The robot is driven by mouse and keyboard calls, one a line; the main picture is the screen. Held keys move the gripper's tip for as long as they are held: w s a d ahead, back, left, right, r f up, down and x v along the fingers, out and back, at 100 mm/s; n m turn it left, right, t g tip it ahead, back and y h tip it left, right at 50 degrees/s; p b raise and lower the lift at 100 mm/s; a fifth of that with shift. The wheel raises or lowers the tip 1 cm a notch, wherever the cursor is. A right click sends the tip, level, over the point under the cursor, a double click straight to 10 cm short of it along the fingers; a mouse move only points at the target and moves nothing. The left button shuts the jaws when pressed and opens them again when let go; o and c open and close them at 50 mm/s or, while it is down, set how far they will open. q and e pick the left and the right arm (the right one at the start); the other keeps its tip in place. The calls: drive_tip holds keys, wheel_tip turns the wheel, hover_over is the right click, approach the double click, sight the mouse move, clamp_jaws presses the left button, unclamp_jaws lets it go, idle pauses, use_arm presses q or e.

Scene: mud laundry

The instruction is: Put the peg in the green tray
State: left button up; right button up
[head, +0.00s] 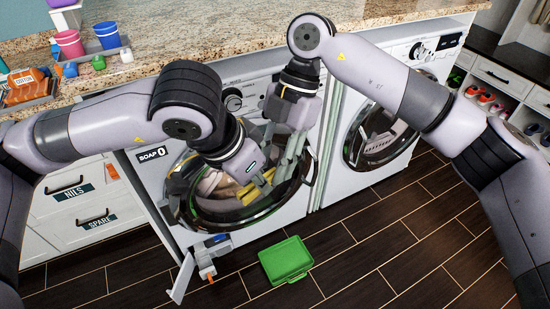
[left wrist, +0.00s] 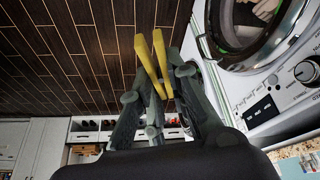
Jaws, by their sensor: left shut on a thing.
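A yellow peg (head: 250,192) is at the tip of my left gripper (head: 256,184), in front of the round washer door in the head view. In the left wrist view the peg (left wrist: 147,63) shows as two yellow legs in a narrow V, held between the dark fingers of my left gripper (left wrist: 155,98), which is shut on it. The green tray (head: 287,262) lies on the floor below and to the right, apart from the peg; its visible inside looks empty. My right gripper (head: 286,165) points down beside the left one, before the washer door; its finger gap is unclear.
The left washer door (head: 309,180) is close behind both grippers. A white flap (head: 182,278) and a blue and orange part (head: 208,270) stick out low, left of the tray. Another washer (head: 373,135) stands at right. Dark floor around the tray is clear.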

use_arm(q)
drive_tip(key=shift+o, duration=0.3)
drive_tip(key=shift+s+d, duration=0.1)
drive_tip(key=shift+d, duration=0.05)
use_arm(e)
drive_tip(key=shift+a, duration=0.15)
clamp_jaws()
use_arm(q)
drive_tip(key=o, duration=0.9)
